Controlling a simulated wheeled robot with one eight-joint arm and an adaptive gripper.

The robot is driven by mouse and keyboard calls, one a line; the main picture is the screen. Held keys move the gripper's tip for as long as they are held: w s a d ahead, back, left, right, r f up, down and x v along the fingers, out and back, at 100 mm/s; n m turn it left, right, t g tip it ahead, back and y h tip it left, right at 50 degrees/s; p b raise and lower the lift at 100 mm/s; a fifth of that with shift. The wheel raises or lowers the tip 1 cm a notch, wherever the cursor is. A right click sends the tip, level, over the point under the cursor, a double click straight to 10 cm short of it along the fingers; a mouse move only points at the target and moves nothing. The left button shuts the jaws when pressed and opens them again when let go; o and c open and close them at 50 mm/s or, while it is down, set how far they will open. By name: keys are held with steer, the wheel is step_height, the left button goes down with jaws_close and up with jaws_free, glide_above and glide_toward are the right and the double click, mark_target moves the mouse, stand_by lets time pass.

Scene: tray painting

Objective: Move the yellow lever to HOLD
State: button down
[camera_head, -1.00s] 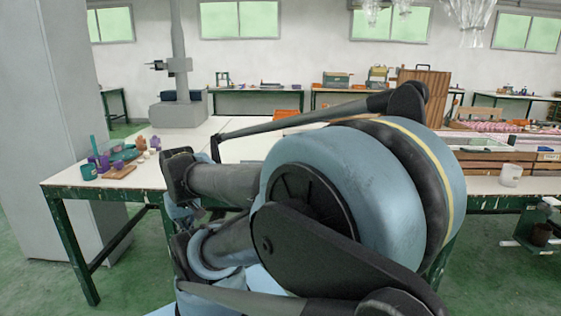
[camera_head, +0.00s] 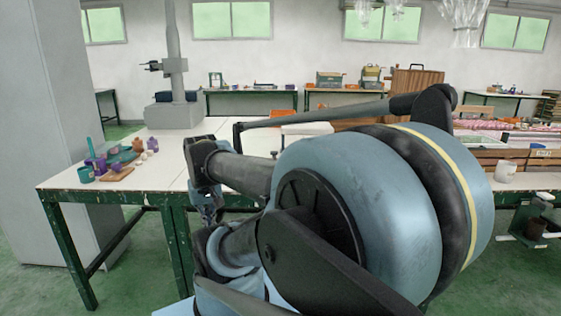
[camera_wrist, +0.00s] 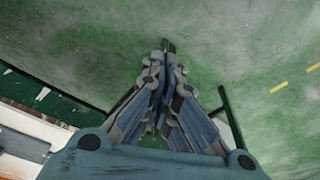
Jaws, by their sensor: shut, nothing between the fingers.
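I cannot make out a yellow lever or a HOLD mark in either view; my arm hides much of the middle of the head view. My gripper (camera_wrist: 165,62) is shut and empty in the wrist view, its fingers together over the green floor. In the head view, my gripper (camera_head: 209,208) hangs at the front edge of the white table (camera_head: 166,175), partly hidden by my arm.
Purple and teal cups, a wooden board (camera_head: 117,174) and small pots stand on the table's left end. A grey column stand (camera_head: 174,112) is behind it. A white cup (camera_head: 505,172) stands at the right. Green floor lies in front.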

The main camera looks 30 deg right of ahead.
steer(key=w+d+r+m+g+h, duration=0.2)
steer(key=w+d+r+m, duration=0.95)
steer(key=w+d, duration=0.25)
steer(key=w+d+r+m+g, duration=0.1)
steer(key=w+d+m, duration=0.3)
steer(key=d, duration=0.7)
steer(key=w+d+r+m+g, duration=0.1)
steer(key=w+d+m, duration=0.4)
steer(key=d, duration=0.6)
steer(key=r+m, duration=0.1)
steer(key=m, duration=0.1)
steer(key=shift+w+d+m+h, duration=0.15)
steer(key=shift+w+m+h, duration=0.15)
steer(key=shift+m+h, duration=0.1)
steer(key=x, duration=1)
steer(key=shift+s, duration=0.1)
steer(key=shift+d, duration=0.1)
